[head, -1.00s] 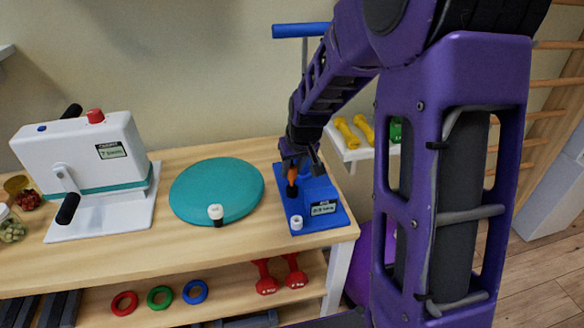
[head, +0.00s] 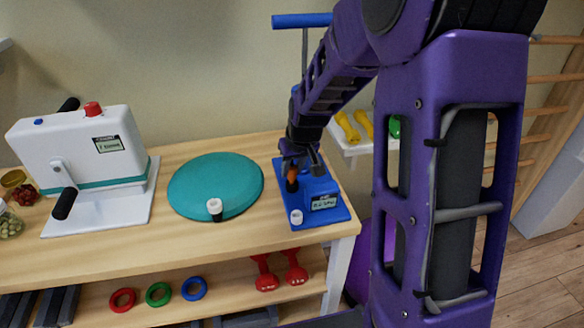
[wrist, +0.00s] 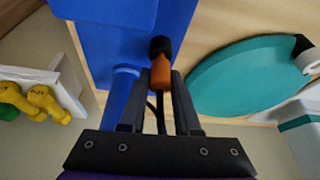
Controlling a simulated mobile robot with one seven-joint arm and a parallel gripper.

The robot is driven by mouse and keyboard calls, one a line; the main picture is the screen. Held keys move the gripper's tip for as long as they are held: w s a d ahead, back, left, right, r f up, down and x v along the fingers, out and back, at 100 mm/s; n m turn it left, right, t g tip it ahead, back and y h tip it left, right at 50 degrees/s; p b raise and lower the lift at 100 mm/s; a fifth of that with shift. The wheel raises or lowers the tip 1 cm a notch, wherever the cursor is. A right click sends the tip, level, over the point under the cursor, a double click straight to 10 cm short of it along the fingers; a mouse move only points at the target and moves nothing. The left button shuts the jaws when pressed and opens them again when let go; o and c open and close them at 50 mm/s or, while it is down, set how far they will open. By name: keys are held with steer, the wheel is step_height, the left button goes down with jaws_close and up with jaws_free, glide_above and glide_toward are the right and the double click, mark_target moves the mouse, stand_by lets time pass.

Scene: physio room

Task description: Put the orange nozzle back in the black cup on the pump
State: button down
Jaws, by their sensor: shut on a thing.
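The blue pump (head: 338,213) stands at the right end of the table, with a blue T-handle (head: 300,20) at its top. My gripper (head: 296,160) is low over the pump's base, its fingers shut on the orange nozzle (head: 292,173). In the wrist view the nozzle (wrist: 161,74) sits between the fingertips of my gripper (wrist: 160,82). The black cup (wrist: 160,46) is right at the nozzle's far end; it also shows below the nozzle in the head view (head: 291,186). I cannot tell how deep the nozzle is in the cup.
A small white cup (head: 296,217) is at the pump's front left corner. A teal disc (head: 190,190) with a white and black piece (head: 215,208) on it lies to the left. A white machine (head: 85,155) stands farther left. Yellow dumbbells (head: 347,127) lie on a shelf at right.

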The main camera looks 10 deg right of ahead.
steer(key=shift+f+b, duration=0.35)
steer(key=shift+f, duration=0.05)
stand_by(0.4)
steer(key=c, duration=0.5)
jaws_free()
steer(key=shift+c, duration=0.2)
steer(key=shift+r, duration=0.1)
steer(key=shift+r+p, duration=2.5)
steer(key=shift+r, duration=1)
